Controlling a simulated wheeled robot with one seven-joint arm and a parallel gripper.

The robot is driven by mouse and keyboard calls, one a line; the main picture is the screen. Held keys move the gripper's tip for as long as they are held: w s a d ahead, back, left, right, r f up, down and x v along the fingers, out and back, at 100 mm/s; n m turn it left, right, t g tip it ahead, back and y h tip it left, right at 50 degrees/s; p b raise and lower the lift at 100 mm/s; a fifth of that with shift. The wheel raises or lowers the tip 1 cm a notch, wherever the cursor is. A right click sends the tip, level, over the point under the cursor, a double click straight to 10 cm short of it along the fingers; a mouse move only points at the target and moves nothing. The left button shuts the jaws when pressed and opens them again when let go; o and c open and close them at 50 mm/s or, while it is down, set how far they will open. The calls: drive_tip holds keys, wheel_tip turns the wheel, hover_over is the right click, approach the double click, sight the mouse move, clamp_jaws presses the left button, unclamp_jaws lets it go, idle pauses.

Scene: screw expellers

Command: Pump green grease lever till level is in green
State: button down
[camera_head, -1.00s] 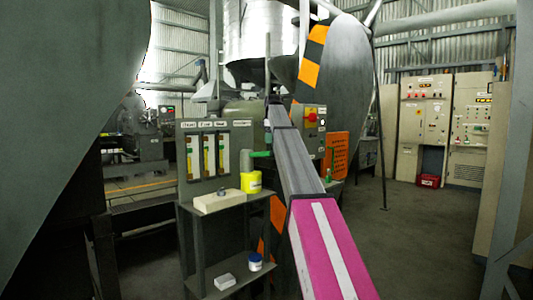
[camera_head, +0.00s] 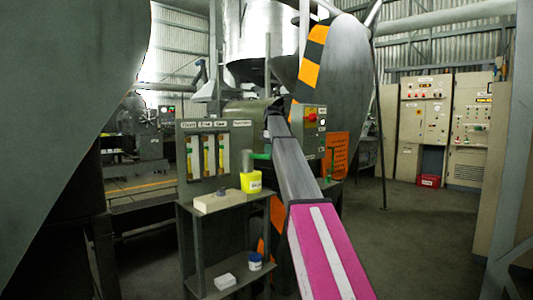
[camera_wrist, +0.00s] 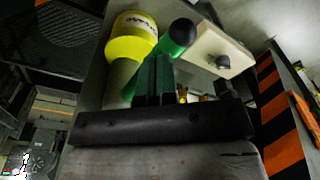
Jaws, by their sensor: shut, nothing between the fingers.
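The green lever shows as a short green bar (camera_head: 262,155) beside the arm in the head view, near the gauge panel. In the wrist view its round green handle (camera_wrist: 182,33) slants behind and beside my fingers. My gripper (camera_wrist: 154,62) is shut with nothing between its fingers, and its tips overlap the lever in the picture; I cannot tell whether they touch it. In the head view my arm hides most of the gripper. The level gauges (camera_head: 207,157) are upright tubes with yellow and green parts on the grey panel (camera_head: 180,140); their exact level is too small to read.
A yellow container (camera_head: 251,183) stands by the lever, with a pale box (camera_head: 217,201) on the shelf beside it. A blue-and-white jar (camera_head: 255,262) and white block (camera_head: 225,281) lie on the lower shelf. A control box (camera_head: 314,118) and striped machine guard (camera_head: 309,73) stand right.

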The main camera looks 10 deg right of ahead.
drive_tip(key=shift+f, duration=1.2)
drive_tip(key=d, duration=0.2)
drive_tip(key=d+r, duration=0.1)
drive_tip(key=shift+s, duration=0.35)
drive_tip(key=shift+r, duration=0.1)
wheel_tip(320, 180, up, 7)
drive_tip(key=shift+d+r, duration=0.15)
drive_tip(key=shift+d, duration=0.2)
